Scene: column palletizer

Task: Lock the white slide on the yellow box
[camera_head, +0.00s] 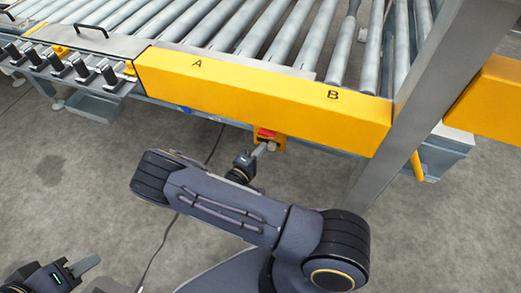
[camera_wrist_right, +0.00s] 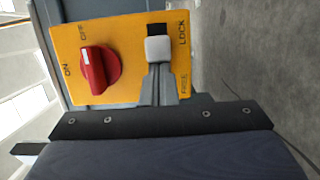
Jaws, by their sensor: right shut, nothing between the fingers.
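The yellow box (camera_head: 279,143) hangs below the long yellow beam in the head view. In the right wrist view the yellow box (camera_wrist_right: 125,28) fills the upper middle. Its white slide (camera_wrist_right: 158,48) sits in a dark slot between the LOCK and FREE labels, with dark slot showing on the LOCK side. My right gripper (camera_wrist_right: 161,72) is shut and empty, its tips at the slide's FREE-side edge; I cannot tell whether they touch. It also shows at the box in the head view (camera_head: 262,149). My left gripper (camera_head: 88,264) is at the lower left, away from the box; its opening is unclear.
A red knob (camera_wrist_right: 100,69) with ON and OFF labels is beside the slide. The yellow beam (camera_head: 260,93) marked A and B and the roller conveyor (camera_head: 290,38) are above the box. A grey post (camera_head: 420,100) stands to the right. Open floor lies below.

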